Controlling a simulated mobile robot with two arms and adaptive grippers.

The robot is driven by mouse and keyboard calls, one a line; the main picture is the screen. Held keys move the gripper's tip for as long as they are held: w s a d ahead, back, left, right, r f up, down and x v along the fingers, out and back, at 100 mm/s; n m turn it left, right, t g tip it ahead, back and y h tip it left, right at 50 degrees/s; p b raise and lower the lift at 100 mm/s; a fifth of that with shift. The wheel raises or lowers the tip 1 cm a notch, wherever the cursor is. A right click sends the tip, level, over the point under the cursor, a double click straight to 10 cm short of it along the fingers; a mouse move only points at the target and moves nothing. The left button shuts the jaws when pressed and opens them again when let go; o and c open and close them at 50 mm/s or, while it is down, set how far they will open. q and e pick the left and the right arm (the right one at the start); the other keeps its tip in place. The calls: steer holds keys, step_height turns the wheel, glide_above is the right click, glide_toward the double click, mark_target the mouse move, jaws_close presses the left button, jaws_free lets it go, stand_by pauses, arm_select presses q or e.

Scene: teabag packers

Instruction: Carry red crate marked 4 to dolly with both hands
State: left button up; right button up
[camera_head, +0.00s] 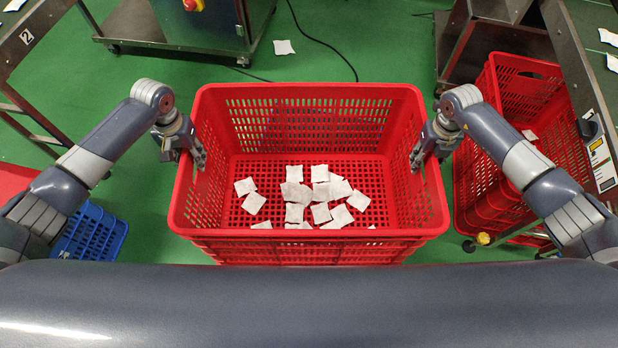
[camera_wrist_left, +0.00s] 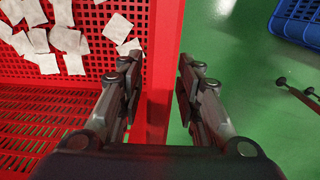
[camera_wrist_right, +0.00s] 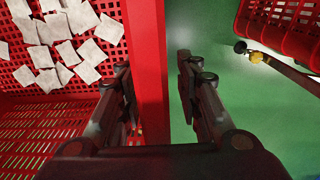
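A red crate (camera_head: 310,246) with slotted walls stands upright in front of me, with several white teabags (camera_head: 300,195) on its floor. No number 4 shows on the visible sides. My left gripper (camera_head: 194,150) straddles the crate's left wall, one finger inside and one outside. My right gripper (camera_head: 424,150) straddles the right wall in the same way. The left wrist view shows the wall (camera_wrist_left: 160,60) between spread fingers. The right wrist view shows the wall (camera_wrist_right: 147,50) with a thin green gap beside the outer finger. Both look open around the walls.
More red crates (camera_head: 475,190) stand at the right, with a yellow-marked caster (camera_head: 483,239) near them. A blue crate (camera_head: 92,235) is at the left. Metal tables flank the scene. A machine (camera_head: 205,35) stands at the back.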

arm_select(q)
step_height(320, 180, up, 12)
steer(key=shift+f, duration=0.15)
arm_select(e)
steer(key=shift+r, duration=0.3)
step_height(320, 180, up, 11)
steer(key=shift+r, duration=0.2)
arm_select(q)
steer(key=shift+s, duration=0.1)
arm_select(e)
steer(key=shift+s, duration=0.1)
stand_by(0.4)
